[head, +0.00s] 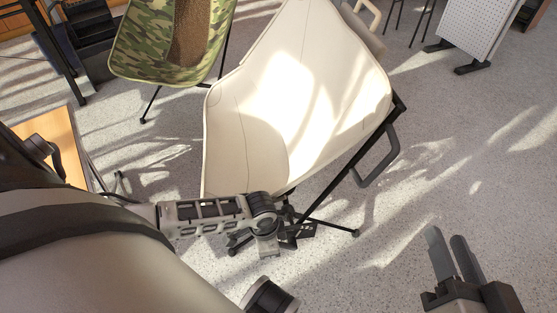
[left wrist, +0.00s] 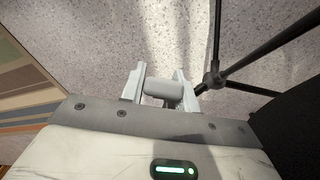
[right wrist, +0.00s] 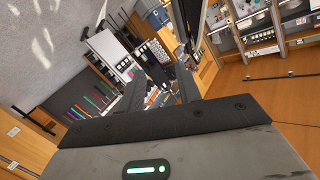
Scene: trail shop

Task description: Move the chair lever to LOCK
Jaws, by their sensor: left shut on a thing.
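The cream chair (head: 300,95) stands in the middle of the head view on thin black legs, with a grey loop (head: 380,165) at its right side. My left gripper (head: 270,246) is low under the chair's front edge. In the left wrist view my left gripper (left wrist: 158,84) has a grey cylindrical grip, which looks like the chair lever (left wrist: 160,91), between its fingers and is shut on it. The lever's markings and position cannot be read. My right gripper (head: 456,256) is open and empty over the floor at lower right; its fingers also show in the right wrist view (right wrist: 163,92).
A camouflage chair (head: 170,45) stands behind at the left. A wooden-topped table (head: 60,140) is at the left edge. A white pegboard panel (head: 485,25) stands at the back right. Black chair legs (left wrist: 214,78) are close to my left gripper. The floor at right is clear.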

